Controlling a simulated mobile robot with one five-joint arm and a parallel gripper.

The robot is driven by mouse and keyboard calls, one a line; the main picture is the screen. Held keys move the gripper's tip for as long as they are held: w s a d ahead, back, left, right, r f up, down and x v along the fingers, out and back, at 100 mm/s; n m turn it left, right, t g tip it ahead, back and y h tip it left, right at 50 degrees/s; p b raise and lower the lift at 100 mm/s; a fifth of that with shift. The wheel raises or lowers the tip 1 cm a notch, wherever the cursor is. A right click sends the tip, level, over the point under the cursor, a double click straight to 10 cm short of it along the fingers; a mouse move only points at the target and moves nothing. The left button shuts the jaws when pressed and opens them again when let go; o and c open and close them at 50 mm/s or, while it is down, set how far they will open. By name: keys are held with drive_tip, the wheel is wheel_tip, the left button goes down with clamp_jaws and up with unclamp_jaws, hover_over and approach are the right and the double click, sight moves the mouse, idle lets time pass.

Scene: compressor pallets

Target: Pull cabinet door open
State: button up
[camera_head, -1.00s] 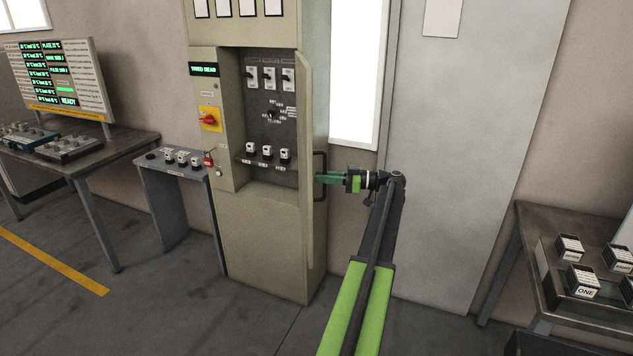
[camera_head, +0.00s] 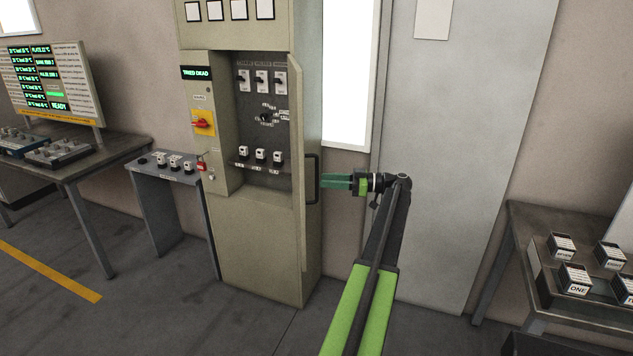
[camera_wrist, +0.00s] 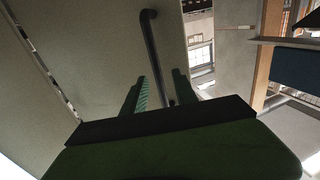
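The beige cabinet (camera_head: 255,245) stands with its door (camera_head: 299,130) swung out, seen nearly edge-on, and its switch panel exposed. The door's dark bar handle (camera_head: 313,178) is on the door's right-hand face. My gripper (camera_head: 322,181) points left at the handle, with its green fingertips just right of the bar. In the wrist view the handle (camera_wrist: 152,48) runs down between the two separated fingers (camera_wrist: 160,84). The fingers are open and not closed on the bar. The lower end of the handle is partly hidden behind my gripper body.
A grey door panel (camera_head: 445,120) stands behind my arm. A bench (camera_head: 515,225) with several labelled blocks is at the right. A small switch stand (camera_head: 158,205) and a table with a display board (camera_head: 55,85) are at the left. Floor in front of the cabinet is clear.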

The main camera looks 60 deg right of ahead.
drive_tip(key=v, duration=1.2)
drive_tip(key=shift+s, duration=0.3)
